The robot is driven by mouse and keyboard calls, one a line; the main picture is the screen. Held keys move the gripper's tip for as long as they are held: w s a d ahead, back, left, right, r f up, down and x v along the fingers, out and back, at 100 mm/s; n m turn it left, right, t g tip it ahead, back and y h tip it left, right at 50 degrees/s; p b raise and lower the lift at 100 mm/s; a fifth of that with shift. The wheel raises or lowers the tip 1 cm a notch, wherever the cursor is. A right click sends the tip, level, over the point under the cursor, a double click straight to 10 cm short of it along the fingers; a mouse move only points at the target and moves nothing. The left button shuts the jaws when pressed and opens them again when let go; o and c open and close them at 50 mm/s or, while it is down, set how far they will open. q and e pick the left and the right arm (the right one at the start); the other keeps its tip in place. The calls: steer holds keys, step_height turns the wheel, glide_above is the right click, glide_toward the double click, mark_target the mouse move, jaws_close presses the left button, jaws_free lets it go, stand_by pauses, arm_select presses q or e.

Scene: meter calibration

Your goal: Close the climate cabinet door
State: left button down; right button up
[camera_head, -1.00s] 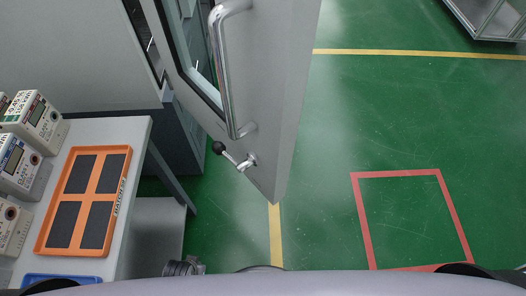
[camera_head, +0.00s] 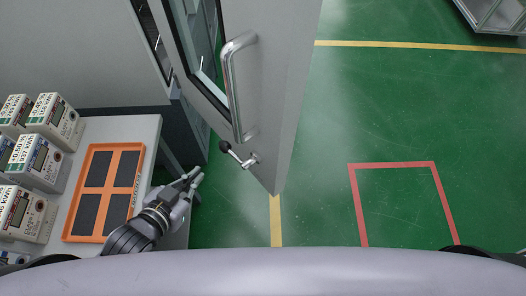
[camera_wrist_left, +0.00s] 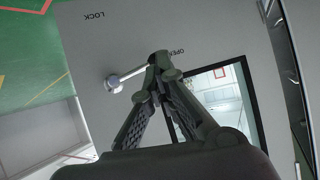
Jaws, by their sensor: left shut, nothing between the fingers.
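The grey climate cabinet door (camera_head: 268,90) stands open, swung out over the floor. It carries a long silver bar handle (camera_head: 229,85) and, below it, a small latch lever with a black knob (camera_head: 238,154). My left gripper (camera_head: 198,176) is shut and empty, to the lower left of the lever and apart from it in the head view. In the left wrist view, the gripper (camera_wrist_left: 160,62) points at the door face (camera_wrist_left: 95,70), with "LOCK" and "OPEN" lettering and the lever (camera_wrist_left: 122,80) beside the fingertips. My right gripper is out of view.
A white table (camera_head: 150,128) at the left holds an orange tray (camera_head: 75,236) and several meters (camera_head: 40,160). Its corner is near my left arm. The green floor right of the door is clear, with a red outlined square (camera_head: 392,165).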

arm_select(q)
steer(key=s+d+r+m+t+h, duration=0.1)
steer(key=s+d+r+m+h, duration=0.1)
steer(key=d+r+h, duration=0.15)
steer(key=m+h, duration=0.2)
steer(key=h, duration=0.4)
glide_toward(273, 150)
steer(key=p+x, duration=0.2)
steer(key=x, duration=0.1)
steer(key=p+x, duration=0.1)
steer(key=x, duration=0.2)
steer(key=shift+w+d+r+p, duration=0.1)
steer(key=shift+r+p, duration=0.15)
steer(key=shift+p, duration=0.15)
steer(key=shift+w+d+f, duration=0.15)
steer(key=shift+w+d, duration=0.1)
steer(key=shift+d, duration=0.1)
steer(key=shift+d, duration=0.1)
